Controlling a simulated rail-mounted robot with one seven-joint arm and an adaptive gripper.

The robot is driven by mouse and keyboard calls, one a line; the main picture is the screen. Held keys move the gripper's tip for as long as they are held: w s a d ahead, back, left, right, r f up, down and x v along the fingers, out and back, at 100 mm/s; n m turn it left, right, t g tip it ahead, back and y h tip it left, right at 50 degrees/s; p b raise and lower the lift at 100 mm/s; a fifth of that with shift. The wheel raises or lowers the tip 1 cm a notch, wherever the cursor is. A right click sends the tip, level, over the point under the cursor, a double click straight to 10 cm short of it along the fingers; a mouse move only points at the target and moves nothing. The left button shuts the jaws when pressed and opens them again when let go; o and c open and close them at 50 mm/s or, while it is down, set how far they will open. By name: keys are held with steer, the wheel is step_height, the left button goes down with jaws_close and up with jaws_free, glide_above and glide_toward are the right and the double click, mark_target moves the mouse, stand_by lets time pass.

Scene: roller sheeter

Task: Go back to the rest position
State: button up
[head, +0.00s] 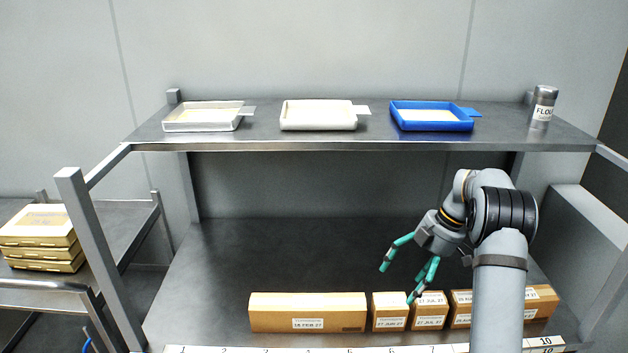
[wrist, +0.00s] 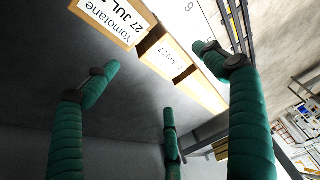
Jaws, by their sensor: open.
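My gripper (head: 410,272) is open, with its green fingers spread and nothing between them. In the head view it hangs above the lower grey surface, behind the row of cardboard boxes and right of the middle. One fingertip overlaps a small box (head: 429,309) in the picture; I cannot tell whether they touch. In the wrist view the green fingers (wrist: 150,75) are apart, with a box labelled Yomotane (wrist: 118,20) and another small box (wrist: 167,55) beyond them.
A long box (head: 307,312) and several smaller boxes line the front edge, behind a numbered strip (head: 240,349). The upper shelf (head: 260,140) holds a white tray (head: 202,124), a cream tray (head: 318,122), a blue tray (head: 431,124) and a flour tin (head: 543,112). The left back surface is clear.

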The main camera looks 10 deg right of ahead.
mark_target(388, 297)
steer(key=p+x, duration=0.2)
steer(key=x, duration=0.8)
steer(key=shift+a+f, duration=0.1)
steer(key=shift+f, duration=0.1)
step_height(388, 297, up, 3)
steer(key=shift+w+r+b, duration=0.1)
steer(key=shift+b, duration=0.5)
steer(key=shift+r, duration=0.7)
